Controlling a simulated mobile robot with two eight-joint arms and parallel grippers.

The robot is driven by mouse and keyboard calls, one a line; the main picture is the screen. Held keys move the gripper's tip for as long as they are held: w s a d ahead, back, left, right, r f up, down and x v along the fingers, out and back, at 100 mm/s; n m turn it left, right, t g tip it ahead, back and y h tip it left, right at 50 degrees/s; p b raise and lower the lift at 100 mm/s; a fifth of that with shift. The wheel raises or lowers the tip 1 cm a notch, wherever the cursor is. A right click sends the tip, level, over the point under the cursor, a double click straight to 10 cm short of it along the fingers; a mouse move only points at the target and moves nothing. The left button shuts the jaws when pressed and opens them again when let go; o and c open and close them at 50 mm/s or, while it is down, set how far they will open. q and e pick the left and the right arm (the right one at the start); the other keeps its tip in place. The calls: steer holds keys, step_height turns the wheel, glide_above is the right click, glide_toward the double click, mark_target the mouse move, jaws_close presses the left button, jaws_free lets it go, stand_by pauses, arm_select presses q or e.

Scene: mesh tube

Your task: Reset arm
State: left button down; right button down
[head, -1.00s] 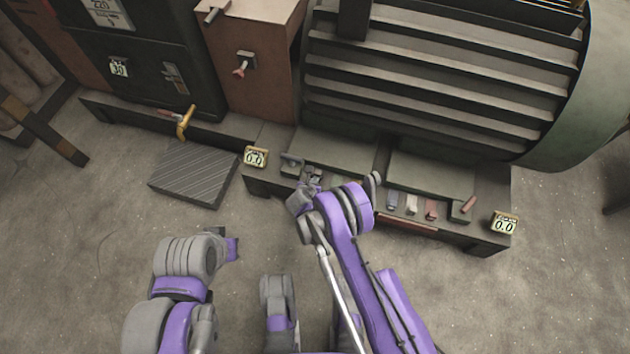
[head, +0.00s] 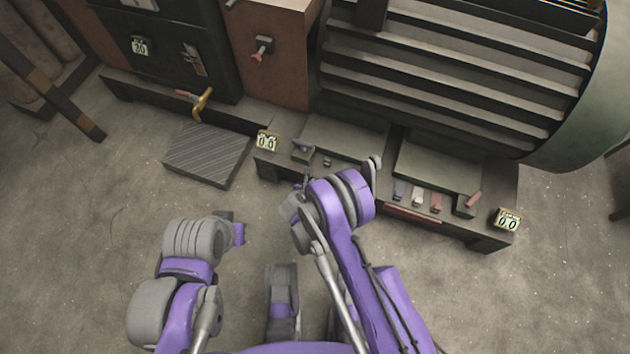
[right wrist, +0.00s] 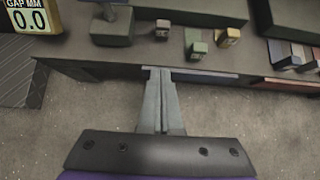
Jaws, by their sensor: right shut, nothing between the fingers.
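My right gripper shows in the right wrist view (right wrist: 161,100) with its two grey fingers closed together and nothing between them. It points at the front edge of a low dark bench (right wrist: 250,52), over the concrete floor. In the head view my right arm reaches up the middle and its wrist hides most of the gripper. My left arm (head: 190,262) is folded at the lower left, and I cannot make out its fingers.
Small blocks, among them a green one (right wrist: 195,44), stand on the bench. Gap displays reading 0.0 sit at the bench's left (head: 267,141) and right (head: 507,220). A striped grey plate (head: 207,153) lies at left. A large ribbed machine (head: 450,70) stands behind. Floor in front is open.

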stand_by(0.4)
